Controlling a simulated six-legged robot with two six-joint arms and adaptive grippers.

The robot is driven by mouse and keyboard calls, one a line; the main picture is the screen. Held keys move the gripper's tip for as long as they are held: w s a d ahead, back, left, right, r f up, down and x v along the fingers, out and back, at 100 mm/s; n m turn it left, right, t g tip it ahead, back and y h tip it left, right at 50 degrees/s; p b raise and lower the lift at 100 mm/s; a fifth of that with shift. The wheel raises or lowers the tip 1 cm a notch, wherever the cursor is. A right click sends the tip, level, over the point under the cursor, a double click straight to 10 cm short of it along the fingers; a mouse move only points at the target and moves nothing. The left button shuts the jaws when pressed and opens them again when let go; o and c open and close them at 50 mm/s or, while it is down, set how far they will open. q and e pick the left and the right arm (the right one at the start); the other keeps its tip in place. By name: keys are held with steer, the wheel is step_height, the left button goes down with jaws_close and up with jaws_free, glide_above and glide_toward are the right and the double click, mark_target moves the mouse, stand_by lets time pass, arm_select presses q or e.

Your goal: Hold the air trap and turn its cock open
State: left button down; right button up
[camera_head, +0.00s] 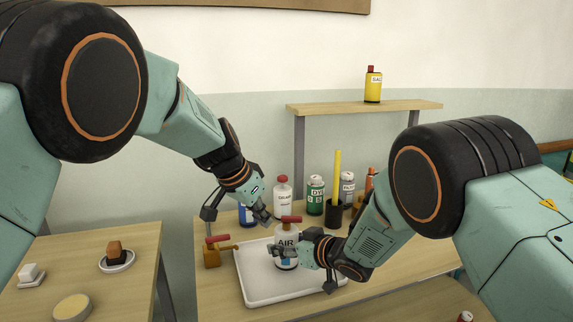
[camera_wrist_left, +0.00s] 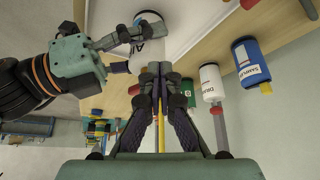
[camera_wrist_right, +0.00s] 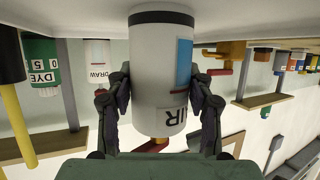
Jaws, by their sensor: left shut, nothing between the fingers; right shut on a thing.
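The air trap (camera_head: 287,237) is a white bottle marked AIR, upright over the white tray (camera_head: 250,299), with a red cock (camera_head: 291,219) on top. My right gripper (camera_head: 288,251) is shut around its body from the right. In the right wrist view, the trap (camera_wrist_right: 160,70) appears upside down between the fingers, with part of the red cock (camera_wrist_right: 152,146) below. My left gripper (camera_head: 269,219) is shut and empty just left of the cock. In the left wrist view, its closed fingertips (camera_wrist_left: 160,68) are near the trap (camera_wrist_left: 150,52); the cock is not clearly visible there.
Behind the tray stand a blue bottle (camera_head: 247,216), a white bottle (camera_head: 283,192), a green DYE bottle (camera_head: 315,195) and a dark cup (camera_head: 334,214) with a yellow rod. A brass fitting with a red handle (camera_head: 212,256) sits left of the tray. A yellow bottle (camera_head: 373,87) is on the shelf.

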arm_select(q)
steer(key=shift+w+d, duration=0.1)
steer(key=shift+d, duration=0.25)
stand_by(0.4)
steer(key=shift+s+d, duration=0.15)
steer(key=shift+s, duration=0.2)
stand_by(0.3)
steer(key=shift+s+d, duration=0.2)
steer(key=shift+s, duration=0.05)
steer(key=shift+s+d, duration=0.15)
steer(key=shift+s+d, duration=0.4)
steer(key=shift+d, duration=0.35)
stand_by(0.4)
steer(key=shift+s, duration=0.1)
step_height(320, 180, up, 6)
steer(key=shift+s+r, duration=0.15)
steer(key=shift+s, duration=0.15)
stand_by(0.5)
steer(key=shift+a, duration=0.1)
